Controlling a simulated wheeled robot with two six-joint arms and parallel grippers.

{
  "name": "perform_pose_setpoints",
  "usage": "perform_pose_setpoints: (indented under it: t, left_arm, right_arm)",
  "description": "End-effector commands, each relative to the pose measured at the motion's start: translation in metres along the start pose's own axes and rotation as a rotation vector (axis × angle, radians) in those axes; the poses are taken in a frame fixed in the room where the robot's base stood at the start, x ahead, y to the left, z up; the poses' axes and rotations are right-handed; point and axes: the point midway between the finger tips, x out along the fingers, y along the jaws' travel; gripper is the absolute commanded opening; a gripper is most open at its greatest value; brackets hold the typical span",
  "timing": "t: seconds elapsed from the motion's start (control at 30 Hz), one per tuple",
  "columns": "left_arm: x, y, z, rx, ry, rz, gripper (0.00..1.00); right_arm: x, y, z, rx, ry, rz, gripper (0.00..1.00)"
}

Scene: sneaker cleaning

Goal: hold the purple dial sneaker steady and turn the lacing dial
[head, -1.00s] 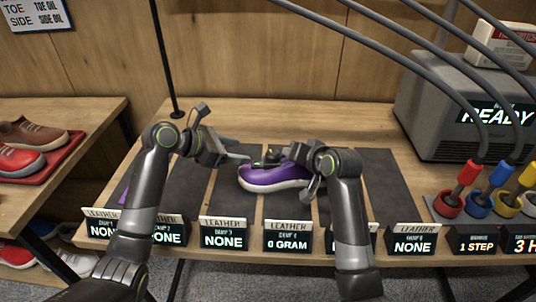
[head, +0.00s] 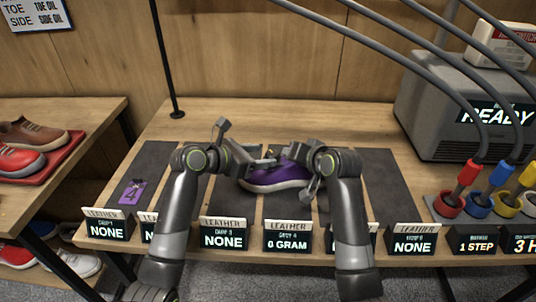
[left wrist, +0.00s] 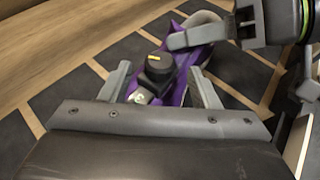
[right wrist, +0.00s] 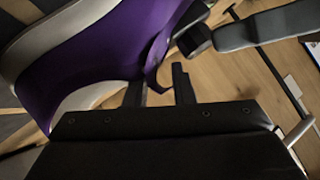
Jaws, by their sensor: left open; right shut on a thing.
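The purple sneaker (head: 275,178) with a pale sole lies on a dark mat strip in the middle of the table. My right gripper (right wrist: 160,88) is shut on a thin purple edge of the sneaker. Its finger also lies over the sneaker in the left wrist view. The lacing dial (left wrist: 158,68) is a black knob with a yellow mark on top. My left gripper (left wrist: 160,90) is open, with one finger on each side of the dial; I cannot tell whether they touch it. In the head view my left gripper (head: 268,163) is over the sneaker and hides the dial.
A purple tag marked 4 (head: 131,192) lies on the far-left strip. Several small displays line the front edge, one reading 0 GRAM (head: 288,246). A grey machine (head: 440,110) with hoses stands at right. A red tray (head: 50,165) with shoes is at left.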

Motion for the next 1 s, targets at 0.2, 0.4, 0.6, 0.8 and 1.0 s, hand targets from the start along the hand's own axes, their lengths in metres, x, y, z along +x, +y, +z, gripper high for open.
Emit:
perform_pose_setpoints:
  t: [0.2, 0.4, 0.6, 0.8, 1.0]
  left_arm:
    - [0.025, 0.0, 0.001, 0.0, -0.001, -0.001, 0.56]
    - [0.032, 0.0, 0.0, 0.0, 0.0, 0.0, 0.56]
    - [0.033, 0.0, 0.0, 0.001, 0.0, 0.0, 0.56]
    - [0.032, 0.0, 0.0, 0.001, 0.0, 0.0, 0.34]
    - [0.032, 0.0, 0.0, 0.001, 0.0, 0.0, 0.11]
  right_arm:
    - [0.0, 0.0, 0.0, 0.0, 0.001, -0.001, 0.0]
    - [0.0, 0.0, 0.0, 0.0, 0.001, -0.001, 0.0]
    - [0.0, 0.0, 0.0, 0.0, 0.001, -0.001, 0.0]
    - [0.0, 0.0, 0.0, 0.0, 0.001, -0.001, 0.0]
    - [0.0, 0.0, 0.0, 0.0, 0.001, 0.0, 0.0]
